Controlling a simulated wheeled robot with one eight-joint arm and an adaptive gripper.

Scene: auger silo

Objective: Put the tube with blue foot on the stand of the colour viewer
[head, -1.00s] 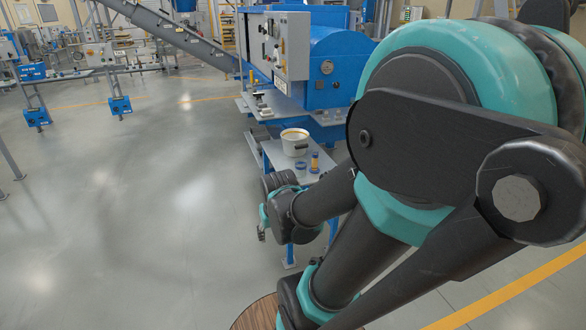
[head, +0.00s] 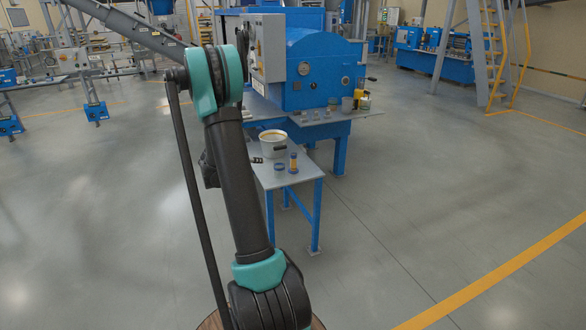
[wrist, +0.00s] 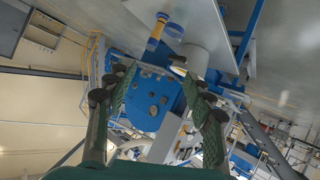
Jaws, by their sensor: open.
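The tube with blue foot (head: 293,163) stands upright on a small grey table, with a yellow-orange middle. In the wrist view the picture is turned over, and the tube (wrist: 156,31) shows near the top with blue at its ends. A short blue round piece (head: 279,164) sits beside it and also shows in the wrist view (wrist: 175,30); I cannot tell whether it is the stand. I cannot make out the colour viewer for certain. My gripper (wrist: 153,70) is open and empty, apart from the tube. In the head view my arm mostly hides it.
A white pot (head: 272,144) stands behind the tube on the small table (head: 300,178). The floor right of the table is clear.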

